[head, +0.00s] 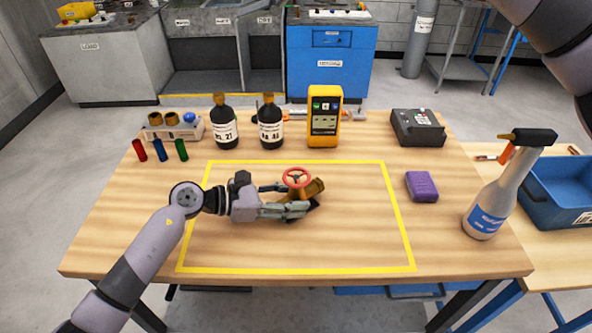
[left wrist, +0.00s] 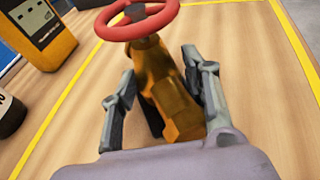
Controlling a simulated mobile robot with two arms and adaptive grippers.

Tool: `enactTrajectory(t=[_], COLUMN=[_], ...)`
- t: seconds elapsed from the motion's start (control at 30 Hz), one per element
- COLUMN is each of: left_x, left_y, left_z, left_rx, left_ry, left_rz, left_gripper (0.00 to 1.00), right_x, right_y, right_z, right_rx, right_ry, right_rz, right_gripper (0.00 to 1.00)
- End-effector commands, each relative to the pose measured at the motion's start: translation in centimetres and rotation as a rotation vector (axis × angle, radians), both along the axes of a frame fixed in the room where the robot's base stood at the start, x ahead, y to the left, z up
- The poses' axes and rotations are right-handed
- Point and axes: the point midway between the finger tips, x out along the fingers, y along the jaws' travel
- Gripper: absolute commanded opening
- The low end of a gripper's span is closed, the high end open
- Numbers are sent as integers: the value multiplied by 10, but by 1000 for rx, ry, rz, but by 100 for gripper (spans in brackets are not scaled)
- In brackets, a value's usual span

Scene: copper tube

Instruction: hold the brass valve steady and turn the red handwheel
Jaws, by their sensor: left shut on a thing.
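The brass valve (head: 314,188) lies inside the yellow-taped rectangle on the table. Its red handwheel (head: 296,178) is on top. My left gripper (head: 292,199) comes from the left and is shut on the valve, which is partly hidden by the fingers. In the left wrist view the brass body (left wrist: 172,98) sits between the two fingers (left wrist: 160,100), and the red handwheel (left wrist: 137,22) shows beyond them at the top. Nothing touches the handwheel. My right gripper is out of view; only part of my right arm shows at the upper right of the head view.
A yellow meter (head: 324,118), two dark bottles (head: 223,128) and a black box (head: 418,128) stand behind the taped area. A purple block (head: 421,186) and a spray bottle (head: 492,200) stand to the right. A blue bin (head: 555,190) is at the right. The taped area's right half is clear.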

Motion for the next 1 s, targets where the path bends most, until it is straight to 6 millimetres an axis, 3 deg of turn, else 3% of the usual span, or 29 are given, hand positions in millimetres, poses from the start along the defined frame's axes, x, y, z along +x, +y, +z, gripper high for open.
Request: enactTrajectory(t=[0.03, 0.1, 0.2, 0.3, 0.4, 0.6, 0.77, 1.0], left_x=[-1, -1, -1, -2, -2, -2, -2, -3], left_y=[1, 1, 1, 1, 1, 1, 1, 1], left_z=[-5, -6, -6, -6, -7, -7, -8, -8], left_rx=[10, 10, 11, 11, 12, 12, 13, 14], left_ry=[5, 5, 5, 5, 6, 7, 8, 9], left_rz=[-2, -2, -3, -3, -3, -3, -4, -5], left_gripper=[27, 27, 27, 27, 27, 27, 27, 27], right_x=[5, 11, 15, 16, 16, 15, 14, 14], right_y=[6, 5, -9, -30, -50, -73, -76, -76], right_z=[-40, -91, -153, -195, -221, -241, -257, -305], right_rx=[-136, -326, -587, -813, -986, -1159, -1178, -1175], right_ry=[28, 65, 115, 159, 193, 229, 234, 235], right_rz=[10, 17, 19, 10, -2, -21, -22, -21], right_gripper=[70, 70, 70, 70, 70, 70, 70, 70])
